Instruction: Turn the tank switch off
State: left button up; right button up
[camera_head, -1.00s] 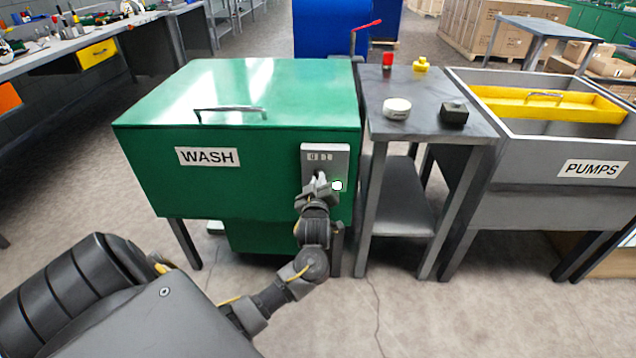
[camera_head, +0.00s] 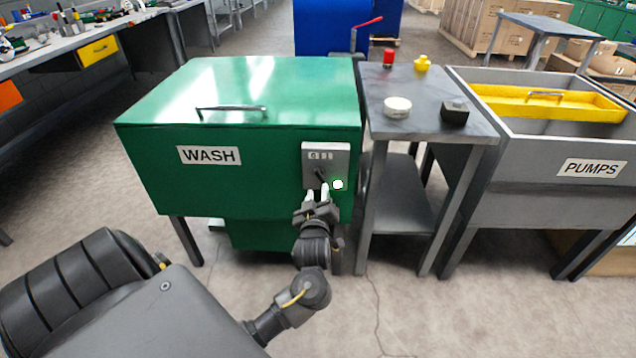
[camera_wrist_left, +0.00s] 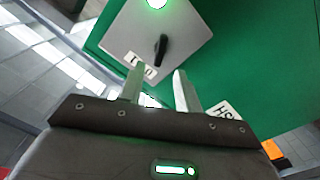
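The green tank marked WASH (camera_head: 255,150) has a grey switch plate (camera_head: 342,160) on its front right. The plate bears a small 0/1 label (camera_head: 320,155), a black switch knob (camera_head: 320,174) and a round lamp (camera_head: 338,184) glowing white with a green rim. The knob stands tilted, and it shows uncovered in the left wrist view (camera_wrist_left: 161,48). My left gripper (camera_head: 318,194) is just below and in front of the knob, its fingers apart and empty. In the left wrist view, the fingers (camera_wrist_left: 160,80) partly cover the label. My right gripper is out of view.
A grey side table (camera_head: 425,118) with a red item, a yellow item, a white round item and a dark block stands right of the tank. A grey PUMPS bin (camera_head: 520,200) with a yellow tray is further right. Open floor lies in front.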

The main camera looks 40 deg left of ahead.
pick_arm(q)
jog(key=shift+v, duration=2.3)
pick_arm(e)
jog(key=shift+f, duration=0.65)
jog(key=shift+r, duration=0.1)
